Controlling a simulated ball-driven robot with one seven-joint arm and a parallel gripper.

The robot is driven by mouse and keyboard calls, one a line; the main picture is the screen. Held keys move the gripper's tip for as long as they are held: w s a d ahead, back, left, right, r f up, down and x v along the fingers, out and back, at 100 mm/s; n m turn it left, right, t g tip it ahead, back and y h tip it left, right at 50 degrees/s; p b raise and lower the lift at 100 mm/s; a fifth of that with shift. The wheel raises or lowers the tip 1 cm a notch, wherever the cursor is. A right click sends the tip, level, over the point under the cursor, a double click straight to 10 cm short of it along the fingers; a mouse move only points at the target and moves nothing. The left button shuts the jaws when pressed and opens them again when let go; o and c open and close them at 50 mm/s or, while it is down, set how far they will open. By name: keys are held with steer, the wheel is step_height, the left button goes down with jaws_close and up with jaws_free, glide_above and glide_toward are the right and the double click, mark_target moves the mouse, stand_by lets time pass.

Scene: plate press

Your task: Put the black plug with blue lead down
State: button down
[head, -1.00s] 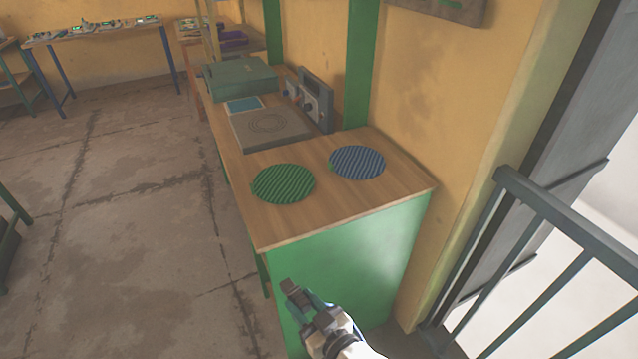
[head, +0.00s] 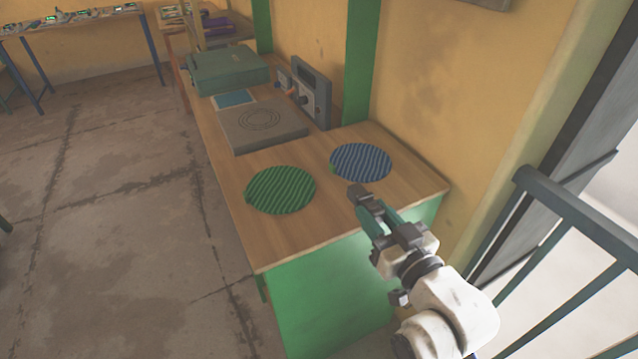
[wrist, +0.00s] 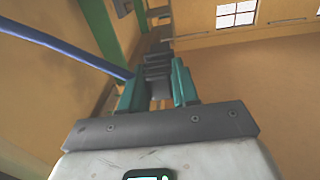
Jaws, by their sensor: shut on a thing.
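My gripper (head: 372,211) is over the near right part of the wooden bench top (head: 300,235), just in front of the blue ribbed round mat (head: 361,162). Its teal fingers are shut on the black plug (wrist: 156,72), which shows dark between them in the wrist view. In the head view the dark plug (head: 357,192) sticks out past the fingertips. A thick blue lead (wrist: 75,52) crosses the upper left of the wrist view; its join to the plug is not clear. I cannot tell how high the plug is above the bench.
A green ribbed round mat (head: 281,190) lies left of the blue one. Behind stand a grey plate device (head: 262,125), a control box (head: 311,98) and a green case (head: 228,72). A yellow wall and a dark railing (head: 585,215) are on the right. Bare wood surrounds the mats.

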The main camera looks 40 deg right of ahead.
steer(key=s+d+b, duration=0.2)
steer(key=d, duration=0.1)
steer(key=p, duration=0.2)
glide_above(349, 216)
steer(key=f, duration=0.8)
steer(key=shift+s+f, duration=0.1)
steer(key=shift+s, duration=0.2)
steer(key=shift+w+f, duration=0.3)
steer(key=shift+f, duration=0.1)
steer(key=shift+d+f+b, duration=0.1)
steer(key=shift+f+b, duration=0.2)
steer(key=shift+f, duration=1.3)
steer(key=shift+f, duration=0.15)
steer(key=c, duration=0.8)
jaws_free()
steer(key=shift+c, duration=0.2)
